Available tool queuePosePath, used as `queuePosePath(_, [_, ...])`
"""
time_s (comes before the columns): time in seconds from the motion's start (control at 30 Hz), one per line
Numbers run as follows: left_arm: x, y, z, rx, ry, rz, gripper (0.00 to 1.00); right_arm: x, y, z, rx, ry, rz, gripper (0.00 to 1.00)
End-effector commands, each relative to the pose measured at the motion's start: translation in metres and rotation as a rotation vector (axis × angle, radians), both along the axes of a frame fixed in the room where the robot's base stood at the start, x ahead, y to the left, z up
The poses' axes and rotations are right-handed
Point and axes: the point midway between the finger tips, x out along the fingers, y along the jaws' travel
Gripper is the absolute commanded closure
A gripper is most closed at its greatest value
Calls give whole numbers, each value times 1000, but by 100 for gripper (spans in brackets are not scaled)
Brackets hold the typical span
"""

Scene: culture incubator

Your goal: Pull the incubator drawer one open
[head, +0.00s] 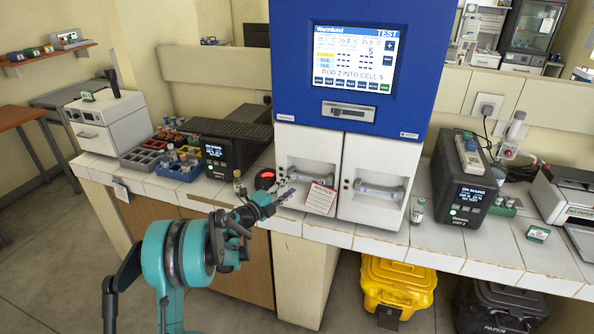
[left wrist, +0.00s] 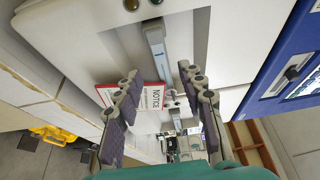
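The incubator (head: 355,95) has a blue top with a lit screen and two white fronts side by side, both closed. The left front (head: 308,146) has a grey bar handle (head: 304,176); the right front (head: 372,155) has a similar handle (head: 380,191). I cannot read which is drawer one. My left gripper (head: 288,192) is at the left front, close to its handle. In the left wrist view my left gripper (left wrist: 160,74) is open and empty, with the left handle (left wrist: 157,48) in line with the gap between its fingers. Contact is not visible. My right gripper is out of view.
A red-and-white notice card (head: 320,198) leans at the left front's lower edge, near my gripper. A black device (head: 228,151) and blue tube rack (head: 179,168) stand left. A small vial (head: 417,211) and another black device (head: 465,185) stand right.

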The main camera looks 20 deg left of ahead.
Motion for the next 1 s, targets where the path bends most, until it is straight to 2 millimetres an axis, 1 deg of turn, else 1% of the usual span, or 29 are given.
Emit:
queuePosePath(0.17, [20,-11,-3,1,0,-7,60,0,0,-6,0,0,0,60])
queuePosePath(0.4, [55,-26,-2,1,0,-4,60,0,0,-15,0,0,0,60])
queuePosePath(0.5, [64,-30,-2,0,0,-4,60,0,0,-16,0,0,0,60])
queuePosePath(0.63, [69,-32,-1,0,0,-2,60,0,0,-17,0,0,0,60])
queuePosePath(0.83, [69,-32,0,0,0,-2,60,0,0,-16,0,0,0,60])
queuePosePath(0.87, [69,-32,0,0,0,-2,63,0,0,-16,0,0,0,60])
queuePosePath(0.9, [69,-32,0,0,0,-2,74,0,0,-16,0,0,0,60])
queuePosePath(0.97, [69,-32,0,0,0,-2,89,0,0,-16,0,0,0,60])
queuePosePath(1.0, [69,-32,0,0,0,-2,100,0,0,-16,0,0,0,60])
